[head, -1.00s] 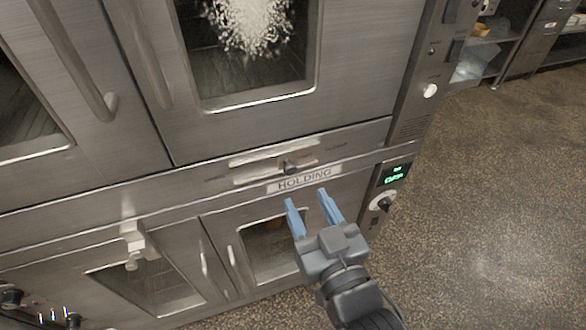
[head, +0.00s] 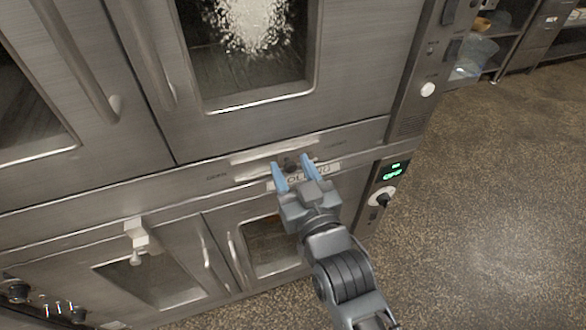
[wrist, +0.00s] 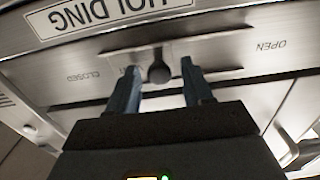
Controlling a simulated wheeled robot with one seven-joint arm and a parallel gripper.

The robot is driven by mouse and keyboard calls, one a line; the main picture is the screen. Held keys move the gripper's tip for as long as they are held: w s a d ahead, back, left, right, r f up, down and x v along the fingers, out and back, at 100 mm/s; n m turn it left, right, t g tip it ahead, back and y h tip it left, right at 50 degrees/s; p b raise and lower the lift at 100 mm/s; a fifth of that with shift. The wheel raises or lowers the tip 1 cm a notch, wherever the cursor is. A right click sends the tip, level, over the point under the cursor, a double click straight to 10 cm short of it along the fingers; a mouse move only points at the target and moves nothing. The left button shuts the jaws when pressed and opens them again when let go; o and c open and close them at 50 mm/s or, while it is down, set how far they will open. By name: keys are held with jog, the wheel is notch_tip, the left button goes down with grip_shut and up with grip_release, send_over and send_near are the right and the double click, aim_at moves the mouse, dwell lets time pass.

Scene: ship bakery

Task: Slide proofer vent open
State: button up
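The proofer vent is a pale metal slide plate (head: 250,172) in the band between the upper and lower doors. Its dark round knob (head: 291,165) sits toward the CLOSED end of the slot; the wrist view also shows the knob (wrist: 158,72). In the wrist view CLOSED is on the left and OPEN on the right. In the head view the OPEN label (head: 216,177) is on the left. My gripper (head: 293,162) is open, its two blue fingers on either side of the knob with gaps visible. Whether the tips reach around it is unclear.
The HOLDING label (head: 328,170) lies just below the vent, partly hidden by my gripper. Door handles (head: 85,75) stand out on the left. A control panel with a green display (head: 394,172) and knob is at the right. Open speckled floor (head: 500,200) lies to the right.

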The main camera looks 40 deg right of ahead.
grip_shut()
dwell(0.5)
